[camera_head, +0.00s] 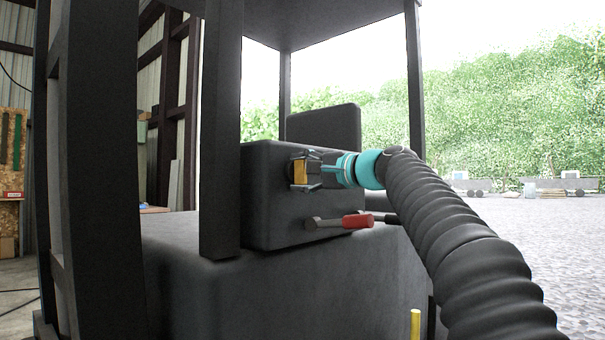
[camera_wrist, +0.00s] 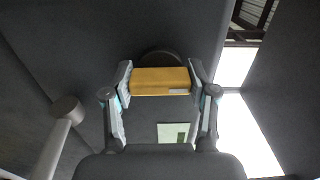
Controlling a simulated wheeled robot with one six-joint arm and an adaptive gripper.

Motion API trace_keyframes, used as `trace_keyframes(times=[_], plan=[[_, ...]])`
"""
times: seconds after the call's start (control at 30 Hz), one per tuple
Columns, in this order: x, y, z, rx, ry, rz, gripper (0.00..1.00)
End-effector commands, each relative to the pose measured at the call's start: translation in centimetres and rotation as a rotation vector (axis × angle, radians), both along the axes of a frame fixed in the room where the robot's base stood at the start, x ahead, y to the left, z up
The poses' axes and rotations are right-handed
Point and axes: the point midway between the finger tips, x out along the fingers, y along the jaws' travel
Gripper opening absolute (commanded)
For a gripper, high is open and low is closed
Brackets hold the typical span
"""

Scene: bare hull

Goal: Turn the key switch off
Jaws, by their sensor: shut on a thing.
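The key switch shows as a yellow-orange block (camera_wrist: 160,81) in front of a dark round base on the dark console (camera_wrist: 100,30) in the wrist view. It also shows in the head view (camera_head: 300,172), on the face of the console block. My gripper (camera_wrist: 160,84) is shut on the yellow block, one finger on its left end and one on its right. In the head view my gripper (camera_head: 303,172) reaches the panel from the right. The base behind the block is mostly hidden.
A red-handled lever (camera_head: 357,221) and a dark-handled lever (camera_head: 388,218) stick out just below my gripper. A grey lever knob (camera_wrist: 67,109) shows at the left in the wrist view. Dark cab posts (camera_head: 221,130) stand to the left. A yellow post (camera_head: 415,324) stands low in front.

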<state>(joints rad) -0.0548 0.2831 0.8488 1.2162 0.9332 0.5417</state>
Motion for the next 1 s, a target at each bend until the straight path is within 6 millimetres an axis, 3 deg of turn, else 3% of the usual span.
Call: trace_keyframes(times=[0.07, 0.1, 0.2, 0.63, 1.0], plan=[[0.0, 0.1, -0.1, -0.003, 0.001, 0.004, 0.23], [0.0, 0.1, -0.1, -0.003, 0.001, 0.004, 0.63], [0.0, 0.1, -0.1, -0.002, 0.000, 0.002, 0.83], [-0.5, -0.7, 0.0, -0.001, 0.000, -0.002, 0.83], [-4.6, -5.9, 0.0, -0.001, 0.001, -0.003, 0.83]])
